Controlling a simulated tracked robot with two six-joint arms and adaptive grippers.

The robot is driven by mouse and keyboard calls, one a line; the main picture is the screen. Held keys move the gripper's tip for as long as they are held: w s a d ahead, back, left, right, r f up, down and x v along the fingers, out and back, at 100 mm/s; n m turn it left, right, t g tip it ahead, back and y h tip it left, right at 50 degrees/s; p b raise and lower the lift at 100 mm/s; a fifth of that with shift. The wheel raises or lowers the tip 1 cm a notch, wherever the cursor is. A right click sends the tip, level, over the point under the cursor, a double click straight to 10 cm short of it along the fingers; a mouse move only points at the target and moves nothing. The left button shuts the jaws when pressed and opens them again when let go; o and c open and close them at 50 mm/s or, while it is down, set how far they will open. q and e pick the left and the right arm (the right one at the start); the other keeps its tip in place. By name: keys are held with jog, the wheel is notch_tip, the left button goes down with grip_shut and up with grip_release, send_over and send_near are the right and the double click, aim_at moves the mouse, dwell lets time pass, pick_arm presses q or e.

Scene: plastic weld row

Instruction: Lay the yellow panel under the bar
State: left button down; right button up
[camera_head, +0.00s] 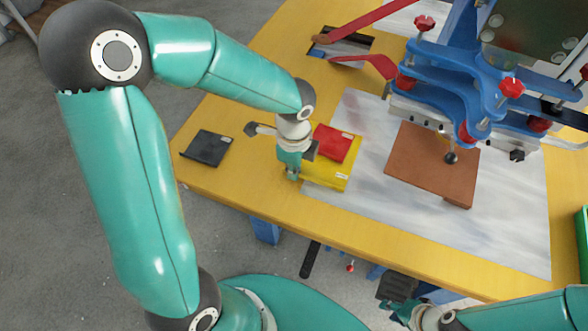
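The yellow panel (325,178) lies flat at the left end of the grey metal sheet, with a smaller red panel (333,143) over its upper part. My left gripper (293,172) points down at the yellow panel's left edge. Its fingers are small and partly hidden, so I cannot tell whether they touch or hold the panel. The pale metal bar (428,122) of the blue press is right of the panels, above a brown board (430,162). My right gripper (395,290) is low in front of the table's near edge, away from the panels; its fingers are unclear.
A black panel (207,148) lies at the table's left. A dark tray (342,46) and red levers (372,66) are at the back. The blue press (450,60) with red knobs overhangs the grey sheet (500,215), which is bare in front and to the right of the board.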

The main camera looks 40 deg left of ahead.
pick_arm(q)
jog(key=shift+f, duration=0.2)
jog(key=c, duration=1.3)
grip_release()
jog(key=shift+r, duration=0.15)
notch_tip(320, 180, up, 12)
jog(key=shift+f+p, duration=0.1)
jog(key=shift+p, duration=0.95)
jog(key=shift+s, duration=0.1)
